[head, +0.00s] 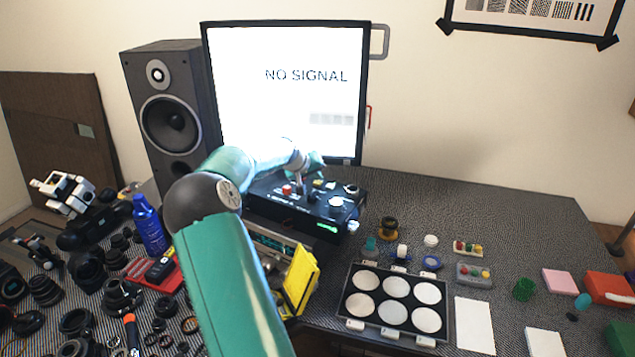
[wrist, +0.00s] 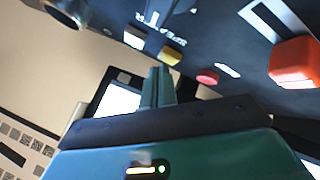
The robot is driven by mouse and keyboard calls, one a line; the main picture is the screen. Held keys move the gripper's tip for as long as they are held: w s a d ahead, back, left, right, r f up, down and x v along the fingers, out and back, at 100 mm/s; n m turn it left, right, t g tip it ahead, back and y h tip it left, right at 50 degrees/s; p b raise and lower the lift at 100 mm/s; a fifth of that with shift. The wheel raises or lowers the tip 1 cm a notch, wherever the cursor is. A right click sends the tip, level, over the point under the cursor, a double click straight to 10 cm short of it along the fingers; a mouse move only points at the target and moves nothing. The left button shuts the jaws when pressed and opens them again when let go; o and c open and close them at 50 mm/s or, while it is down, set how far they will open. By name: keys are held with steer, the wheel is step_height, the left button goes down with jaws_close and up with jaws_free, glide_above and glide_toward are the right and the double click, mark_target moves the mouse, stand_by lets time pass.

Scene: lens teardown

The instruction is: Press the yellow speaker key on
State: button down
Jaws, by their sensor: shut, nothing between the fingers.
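The yellow speaker key (wrist: 172,53) sits on a dark control panel (wrist: 225,30), beside a white key (wrist: 133,40) and near lettering that reads SPEAKER. My gripper (wrist: 160,72) is shut and empty, its fingertips just beside the yellow key in the wrist view. I cannot tell whether they touch it, or whether the key is pressed. In the head view the black control box (head: 275,205) stands below the monitor, and my arm's end hangs over its top; the fingertips are hard to make out there.
A monitor (head: 285,110) reading NO SIGNAL and a speaker (head: 170,115) stand behind. Lens parts crowd the table's left; a lens-disc tray (head: 345,310) lies in front.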

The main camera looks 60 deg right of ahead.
mark_target(316, 184)
steer(key=shift+f, duration=0.35)
steer(key=shift+r, duration=0.45)
steer(key=shift+r, duration=3.05)
steer(key=shift+a, duration=0.1)
